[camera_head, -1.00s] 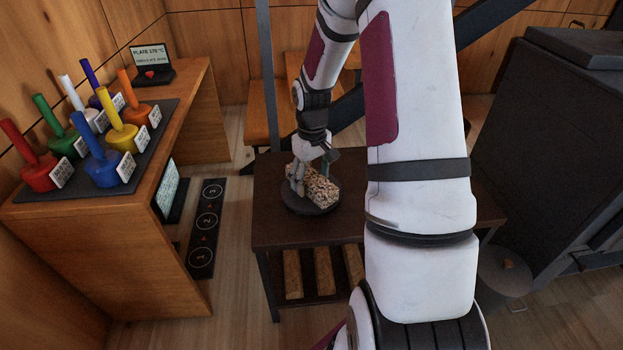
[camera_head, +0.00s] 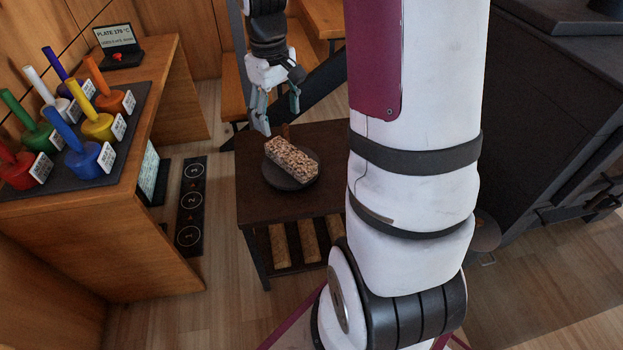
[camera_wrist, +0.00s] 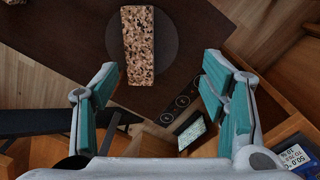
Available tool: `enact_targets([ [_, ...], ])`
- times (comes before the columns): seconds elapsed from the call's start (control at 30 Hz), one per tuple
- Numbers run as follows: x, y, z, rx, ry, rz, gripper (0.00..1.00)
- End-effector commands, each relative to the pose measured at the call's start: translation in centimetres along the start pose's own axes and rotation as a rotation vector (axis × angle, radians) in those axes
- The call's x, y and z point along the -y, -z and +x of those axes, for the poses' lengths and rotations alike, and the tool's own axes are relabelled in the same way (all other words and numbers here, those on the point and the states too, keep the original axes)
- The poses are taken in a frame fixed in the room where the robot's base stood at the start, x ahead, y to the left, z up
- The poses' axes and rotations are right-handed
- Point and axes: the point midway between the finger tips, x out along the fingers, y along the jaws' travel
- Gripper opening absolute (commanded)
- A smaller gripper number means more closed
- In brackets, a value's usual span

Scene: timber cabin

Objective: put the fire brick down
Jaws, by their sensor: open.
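The fire brick (camera_head: 292,158) is a speckled tan and brown block. It lies on a dark round plate (camera_head: 307,183) on the small dark table (camera_head: 258,208). In the wrist view the fire brick (camera_wrist: 138,45) lies on the round plate (camera_wrist: 168,42), beyond my fingertips and between their lines. My gripper (camera_head: 280,113) is open and empty, above and behind the brick in the head view. Its spread fingers with teal pads also show in the wrist view (camera_wrist: 160,85), apart from the brick.
Several tan blocks (camera_head: 280,245) lie on the table's lower shelf. A wooden desk at left carries several coloured-handled stamps (camera_head: 98,125) on a dark mat and a small screen (camera_head: 117,44). A black stove (camera_head: 560,110) stands at right. A numbered strip (camera_head: 191,205) lies on the floor.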

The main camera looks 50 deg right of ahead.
Motion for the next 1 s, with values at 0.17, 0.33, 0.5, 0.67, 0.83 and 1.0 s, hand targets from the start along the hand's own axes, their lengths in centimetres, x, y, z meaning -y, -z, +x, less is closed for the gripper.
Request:
enact_targets([
  [0.17, 5.2, -4.9, -5.9, -0.005, -0.031, -0.003, 0.66],
  [0.33, 9.4, -10.5, -9.5, -0.011, -0.038, 0.002, 0.66],
  [0.5, 12.8, -16.8, -11.5, -0.022, -0.027, 0.006, 0.66],
  [0.67, 15.1, -22.5, -11.9, -0.032, -0.001, 0.004, 0.66],
  [0.83, 16.2, -26.6, -11.5, -0.036, 0.025, -0.001, 0.66],
  [1.0, 16.6, -28.3, -11.1, -0.033, 0.038, -0.004, 0.66],
])
